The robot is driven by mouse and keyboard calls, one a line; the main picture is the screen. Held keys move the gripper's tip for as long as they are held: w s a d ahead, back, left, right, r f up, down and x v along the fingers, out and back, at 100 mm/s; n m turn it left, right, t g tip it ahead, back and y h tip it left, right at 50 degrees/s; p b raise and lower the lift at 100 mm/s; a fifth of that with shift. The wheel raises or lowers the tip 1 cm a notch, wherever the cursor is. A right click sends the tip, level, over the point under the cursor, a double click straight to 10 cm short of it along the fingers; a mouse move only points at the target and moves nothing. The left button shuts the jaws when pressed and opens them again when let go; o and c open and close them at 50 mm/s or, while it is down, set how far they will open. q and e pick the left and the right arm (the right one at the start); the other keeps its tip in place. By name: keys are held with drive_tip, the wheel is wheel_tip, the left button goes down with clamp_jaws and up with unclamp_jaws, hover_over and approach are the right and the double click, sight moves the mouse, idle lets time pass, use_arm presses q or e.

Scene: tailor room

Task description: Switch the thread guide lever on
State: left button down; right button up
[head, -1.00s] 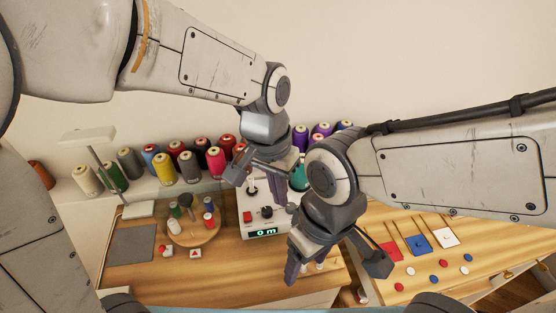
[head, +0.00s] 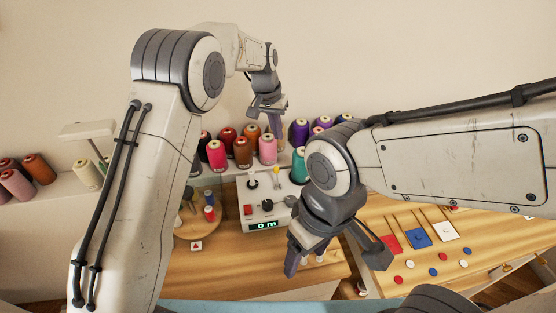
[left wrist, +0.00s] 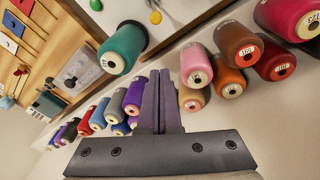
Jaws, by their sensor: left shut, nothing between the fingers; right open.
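A white winding machine (head: 283,212) stands on the wooden table, its display reading "0 m". A yellow-tipped lever (head: 276,175) stands at its top back, and a white-topped post (head: 252,184) is left of it. I cannot tell for sure which is the thread guide lever. The yellow tip also shows at the top of the left wrist view (left wrist: 155,17). My left gripper (head: 281,138) is shut and empty, up behind the machine by the thread cones, apart from the lever. My right gripper (head: 334,257) is open and empty, in front of and right of the machine.
Thread cones line the back shelf, including a pink cone (head: 267,150). A teal cone (head: 299,167) stands close to the machine's back right. A round wooden tray (head: 192,232) with small spools is left of it. Colored squares and discs lie at the right.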

use_arm(q)
drive_tip(key=f, duration=0.3)
drive_tip(key=d+f+p, duration=0.1)
drive_tip(key=f, duration=0.2)
drive_tip(key=f+p, duration=0.1)
drive_tip(key=f, duration=0.2)
drive_tip(key=shift+w+d, duration=0.3)
drive_tip(key=shift+w, duration=0.05)
drive_tip(key=shift+s+f+p, duration=0.15)
drive_tip(key=shift+f+p, duration=0.05)
drive_tip(key=shift+p, duration=0.25)
drive_tip(key=shift+s+a+r+p, duration=0.15)
drive_tip(key=shift+s+a+p, duration=0.1)
drive_tip(key=shift+s, duration=0.25)
drive_tip(key=shift+s+a+r+p, duration=0.1)
drive_tip(key=shift+s+a+p, duration=0.1)
drive_tip(key=shift+s, duration=0.3)
drive_tip(key=shift+s+a, duration=0.25)
drive_tip(key=shift+s, duration=0.35)
drive_tip(key=shift+s+d, duration=0.15)
drive_tip(key=shift+r+t, duration=0.1)
drive_tip(key=shift+t, duration=0.2)
drive_tip(key=shift+s+r+t+b, duration=0.1)
drive_tip(key=shift+s+t+b, duration=0.2)
drive_tip(key=shift+b, duration=0.05)
